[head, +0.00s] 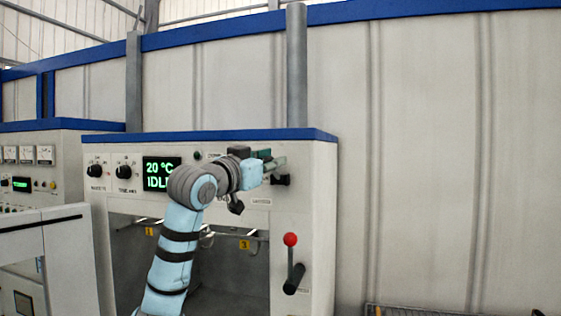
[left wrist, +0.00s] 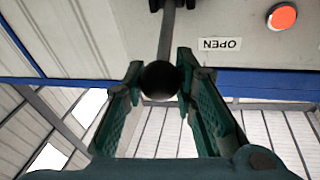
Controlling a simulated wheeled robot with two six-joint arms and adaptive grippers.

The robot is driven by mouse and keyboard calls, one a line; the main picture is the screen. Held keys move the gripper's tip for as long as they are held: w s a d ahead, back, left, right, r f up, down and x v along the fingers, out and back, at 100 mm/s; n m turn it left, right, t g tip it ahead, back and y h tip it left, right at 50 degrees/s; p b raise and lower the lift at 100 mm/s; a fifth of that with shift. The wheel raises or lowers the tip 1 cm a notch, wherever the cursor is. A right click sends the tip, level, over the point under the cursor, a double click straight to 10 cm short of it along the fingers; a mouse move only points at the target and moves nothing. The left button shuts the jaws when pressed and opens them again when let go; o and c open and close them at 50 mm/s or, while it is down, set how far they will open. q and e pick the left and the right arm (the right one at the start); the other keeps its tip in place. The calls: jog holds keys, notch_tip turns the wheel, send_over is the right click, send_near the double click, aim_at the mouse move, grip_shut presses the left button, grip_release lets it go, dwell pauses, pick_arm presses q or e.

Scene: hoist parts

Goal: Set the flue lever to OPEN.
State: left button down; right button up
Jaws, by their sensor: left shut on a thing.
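The flue lever shows in the left wrist view as a grey rod with a black ball knob (left wrist: 159,80). The knob sits between the two green fingers of my left gripper (left wrist: 160,85), which is shut on it. An OPEN label (left wrist: 219,44), upside down in this view, is on the panel beside the rod. In the head view my left gripper (head: 275,163) is at the upper right of the machine front and hides the lever's knob. A black lever mount (head: 280,180) shows just below the fingers. My right gripper is not in view.
A lever with a red knob (head: 290,240) stands lower on the machine front. A green display (head: 161,174) reads 20 °C and IDL, partly covered by my arm. Dark dials (head: 123,171) are left of it. An orange-red button (left wrist: 282,17) is near the OPEN label.

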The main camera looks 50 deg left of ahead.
pick_arm(q)
jog(key=c, duration=1.8)
grip_release()
jog(key=o, duration=0.5)
jog(key=shift+s+a, duration=0.15)
notch_tip(320, 180, up, 10)
jog(key=shift+a+f, duration=0.1)
